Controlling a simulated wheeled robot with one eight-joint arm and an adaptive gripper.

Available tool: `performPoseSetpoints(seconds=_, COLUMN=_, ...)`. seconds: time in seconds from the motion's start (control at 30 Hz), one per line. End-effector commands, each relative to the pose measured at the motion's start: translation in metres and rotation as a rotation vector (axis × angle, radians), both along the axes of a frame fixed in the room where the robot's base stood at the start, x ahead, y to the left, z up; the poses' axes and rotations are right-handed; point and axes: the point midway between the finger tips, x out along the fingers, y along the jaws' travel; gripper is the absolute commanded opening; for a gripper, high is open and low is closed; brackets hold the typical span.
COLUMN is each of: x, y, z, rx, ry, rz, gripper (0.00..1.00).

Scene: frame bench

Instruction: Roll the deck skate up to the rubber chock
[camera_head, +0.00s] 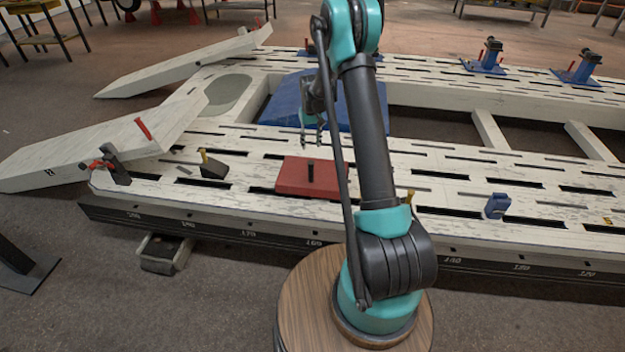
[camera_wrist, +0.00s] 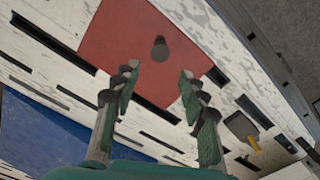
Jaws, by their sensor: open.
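The deck skate, a flat red plate (camera_head: 290,178) with a short black upright post, lies on the slotted white deck in the head view. It also shows in the wrist view (camera_wrist: 115,40). The rubber chock, a dark block (camera_head: 214,170) with a yellow handle, sits to its left on the same deck, apart from it. The chock shows at the lower right in the wrist view (camera_wrist: 240,126). My gripper (camera_head: 312,138) is open and empty above the deck, beyond the skate in the head view. In the wrist view its fingers (camera_wrist: 160,80) point toward the post, not around it.
A blue panel (camera_head: 290,100) lies behind the skate. A clamp with a red handle (camera_head: 115,168) and pale ramps (camera_head: 110,145) stand at the left. A small blue block (camera_head: 497,206) stands at the right. The deck between skate and chock looks clear apart from slots.

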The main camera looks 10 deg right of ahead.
Motion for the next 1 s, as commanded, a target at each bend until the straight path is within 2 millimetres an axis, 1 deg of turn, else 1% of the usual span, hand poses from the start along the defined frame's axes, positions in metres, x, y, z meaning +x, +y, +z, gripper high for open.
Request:
performPoseSetpoints(seconds=0.17, x=0.003, y=0.001, z=-0.012, rx=-0.001, ry=0.004, rz=0.002, gripper=0.43)
performPoseSetpoints(seconds=0.27, x=0.003, y=0.001, z=-0.024, rx=-0.001, ry=0.004, rz=0.002, gripper=0.43)
performPoseSetpoints(seconds=0.8, x=0.002, y=0.001, z=-0.129, rx=-0.001, ry=0.004, rz=0.001, gripper=0.43)
performPoseSetpoints(seconds=1.0, x=0.002, y=0.001, z=-0.160, rx=0.000, ry=0.003, rz=0.001, gripper=0.43)
